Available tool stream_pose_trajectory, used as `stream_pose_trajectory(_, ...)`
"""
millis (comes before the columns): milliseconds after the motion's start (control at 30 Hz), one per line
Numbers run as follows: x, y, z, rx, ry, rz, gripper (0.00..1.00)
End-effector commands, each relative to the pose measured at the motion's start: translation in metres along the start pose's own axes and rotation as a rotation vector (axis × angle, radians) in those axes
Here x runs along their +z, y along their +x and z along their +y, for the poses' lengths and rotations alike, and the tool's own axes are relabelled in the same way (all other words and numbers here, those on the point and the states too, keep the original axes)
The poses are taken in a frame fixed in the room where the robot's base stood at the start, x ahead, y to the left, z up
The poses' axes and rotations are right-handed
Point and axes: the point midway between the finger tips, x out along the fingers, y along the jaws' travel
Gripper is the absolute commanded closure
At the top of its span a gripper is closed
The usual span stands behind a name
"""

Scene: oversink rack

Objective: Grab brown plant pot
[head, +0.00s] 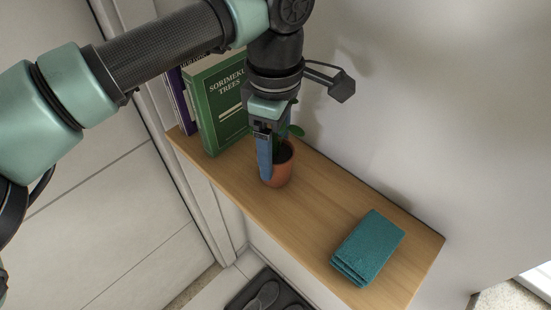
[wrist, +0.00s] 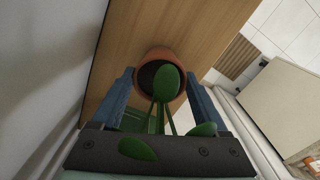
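The brown plant pot (head: 283,172) stands upright on the wooden shelf, with dark soil and a green plant in it. In the wrist view the pot (wrist: 178,56) is ahead of my fingertips, and the plant's stems and leaves (wrist: 166,84) reach back between the fingers. My gripper (head: 264,160) points down over the pot, with one blue finger in front of the pot's left side in the head view. In the wrist view my gripper (wrist: 160,82) is open, one finger on each side of the plant. I cannot tell whether a finger touches the pot.
The wooden shelf (head: 315,205) runs along the wall. A green book (head: 222,105) and other books stand left of the pot. Folded teal cloths (head: 368,247) lie on the shelf's right part. Bare shelf lies between pot and cloths. Shoes on a dark mat (head: 270,292) are on the floor below.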

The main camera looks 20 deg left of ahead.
Motion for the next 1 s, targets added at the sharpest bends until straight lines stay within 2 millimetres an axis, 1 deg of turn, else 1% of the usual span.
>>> stream_pose_trajectory(33,0.000,0.000,0.000,0.001,0.000,0.000,0.40)
stream_pose_trajectory(167,0.000,0.000,0.000,0.001,0.000,0.000,0.63)
stream_pose_trajectory(200,0.000,-0.001,0.000,0.001,0.000,0.000,0.70)
stream_pose_trajectory(267,0.000,-0.001,0.000,0.001,0.000,0.000,0.81)
stream_pose_trajectory(300,0.000,-0.001,0.000,0.001,0.000,0.000,0.88)
stream_pose_trajectory(333,0.000,-0.001,0.000,0.002,0.000,0.000,0.91)
stream_pose_trajectory(533,0.000,-0.002,0.001,0.002,0.000,0.000,0.91)
stream_pose_trajectory(667,-0.001,-0.012,0.001,0.005,-0.001,0.002,0.91)
stream_pose_trajectory(767,-0.001,-0.029,0.001,0.006,-0.001,0.004,0.91)
stream_pose_trajectory(900,-0.001,-0.059,0.001,0.006,-0.001,0.003,0.91)
stream_pose_trajectory(1000,0.000,-0.077,0.001,0.005,-0.001,0.002,0.91)
